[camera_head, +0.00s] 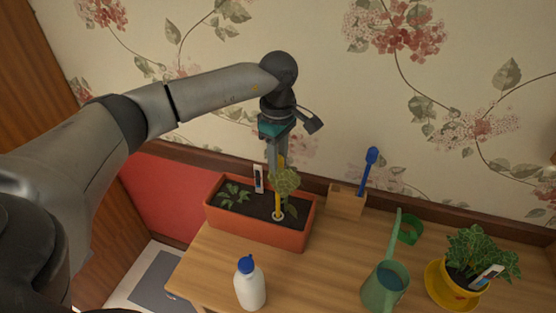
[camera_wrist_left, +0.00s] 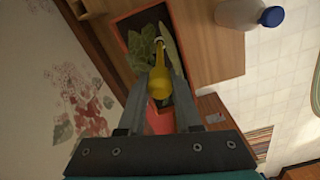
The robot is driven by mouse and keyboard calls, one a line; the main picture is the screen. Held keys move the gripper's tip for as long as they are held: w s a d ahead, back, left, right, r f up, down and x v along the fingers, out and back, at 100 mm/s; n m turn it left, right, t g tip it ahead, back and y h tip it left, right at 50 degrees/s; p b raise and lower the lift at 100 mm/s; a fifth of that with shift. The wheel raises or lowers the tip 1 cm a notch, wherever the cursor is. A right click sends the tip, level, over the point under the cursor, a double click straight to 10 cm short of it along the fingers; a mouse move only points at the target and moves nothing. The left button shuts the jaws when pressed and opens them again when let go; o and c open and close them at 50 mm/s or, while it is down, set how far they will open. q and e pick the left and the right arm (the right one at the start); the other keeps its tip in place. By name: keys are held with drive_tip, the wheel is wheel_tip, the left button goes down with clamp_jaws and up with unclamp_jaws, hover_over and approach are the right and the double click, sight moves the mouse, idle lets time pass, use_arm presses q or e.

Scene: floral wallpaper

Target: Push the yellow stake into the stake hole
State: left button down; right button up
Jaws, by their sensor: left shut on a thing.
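The yellow stake (camera_head: 278,203) stands nearly upright over the soil of the terracotta planter (camera_head: 262,233). Its lower end meets the white-ringed stake hole (camera_head: 278,217); I cannot tell how deep it sits. My left gripper (camera_head: 277,160) is above the planter, pointing down, shut on the upper part of the stake. In the left wrist view the yellow stake (camera_wrist_left: 160,84) shows between the two fingers (camera_wrist_left: 160,92). A leafy plant (camera_head: 286,181) is beside the stake and partly hides it. My right gripper is not in view.
A white bottle with a blue cap (camera_head: 250,286) stands in front of the planter. A wooden block with a blue tool (camera_head: 346,200), a green watering can (camera_head: 384,288) and a yellow pot (camera_head: 455,290) are to the right. The wallpapered wall is close behind.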

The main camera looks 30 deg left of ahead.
use_arm(q)
drive_tip(key=shift+f+b, duration=0.75)
drive_tip(key=shift+f, duration=0.25)
drive_tip(key=c, duration=0.5)
unclamp_jaws()
drive_tip(key=shift+r, duration=0.1)
wheel_tip(320, 180, up, 15)
drive_tip(key=shift+r+b, duration=0.1)
drive_tip(key=shift+b, duration=0.25)
